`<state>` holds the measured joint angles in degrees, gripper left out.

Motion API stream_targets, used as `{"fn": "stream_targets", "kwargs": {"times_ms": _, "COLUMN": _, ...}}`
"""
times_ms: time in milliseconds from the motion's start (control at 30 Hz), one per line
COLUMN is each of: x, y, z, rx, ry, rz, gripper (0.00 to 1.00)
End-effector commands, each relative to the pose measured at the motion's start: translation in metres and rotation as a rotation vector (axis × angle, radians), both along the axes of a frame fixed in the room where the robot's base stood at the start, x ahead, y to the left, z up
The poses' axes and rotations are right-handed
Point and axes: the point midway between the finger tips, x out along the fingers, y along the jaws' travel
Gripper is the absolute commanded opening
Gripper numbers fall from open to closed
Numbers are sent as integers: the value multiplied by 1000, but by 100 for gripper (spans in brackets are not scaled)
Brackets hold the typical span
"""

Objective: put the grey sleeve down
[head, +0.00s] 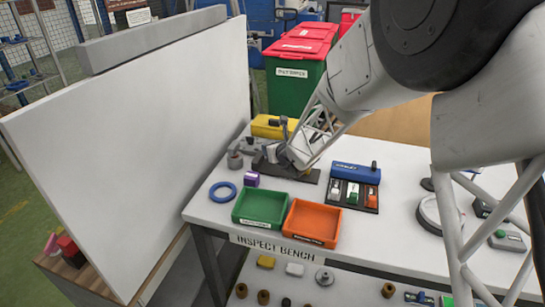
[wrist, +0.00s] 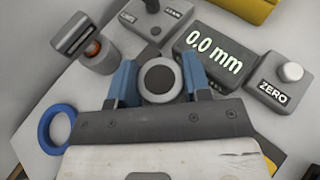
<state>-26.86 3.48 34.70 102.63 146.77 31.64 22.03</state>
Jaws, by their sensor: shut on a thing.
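In the wrist view the grey sleeve (wrist: 160,97), a round grey body with a dark round centre, sits between the two blue fingers of my gripper (wrist: 160,80), which is shut on it. I look at it end-on, so its underside and any contact below are hidden. In the head view my gripper (head: 290,157) is low over the dark plate (head: 308,174) at the back of the inspect bench (head: 207,209); I cannot make out the sleeve there.
A blue ring (head: 222,192), purple block (head: 252,179), green tray (head: 240,220) and orange tray (head: 290,232) stand in front. A tall white panel (head: 130,130) borders the left.

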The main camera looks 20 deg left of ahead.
Motion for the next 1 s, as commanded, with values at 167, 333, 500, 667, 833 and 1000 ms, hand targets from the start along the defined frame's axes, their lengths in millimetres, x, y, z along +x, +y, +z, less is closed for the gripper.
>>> {"fn": "stream_targets", "kwargs": {"times_ms": 167, "x": 0, "y": 0, "z": 1, "rx": 1, "ry": -1, "rz": 0, "gripper": 11}}
{"fn": "stream_targets", "kwargs": {"times_ms": 333, "x": 0, "y": 0, "z": -2, "rx": 0, "ry": 0, "rz": 0, "gripper": 11}}
{"fn": "stream_targets", "kwargs": {"times_ms": 500, "x": 0, "y": 0, "z": -17, "rx": -1, "ry": 0, "rz": 1, "gripper": 11}}
{"fn": "stream_targets", "kwargs": {"times_ms": 667, "x": 0, "y": 0, "z": -32, "rx": -1, "ry": 1, "rz": 0, "gripper": 11}}
{"fn": "stream_targets", "kwargs": {"times_ms": 833, "x": 0, "y": 0, "z": -35, "rx": 0, "ry": -1, "rz": 0, "gripper": 11}}
{"fn": "stream_targets", "kwargs": {"times_ms": 1000, "x": 0, "y": 0, "z": -35, "rx": 0, "ry": -1, "rz": 0, "gripper": 11}}
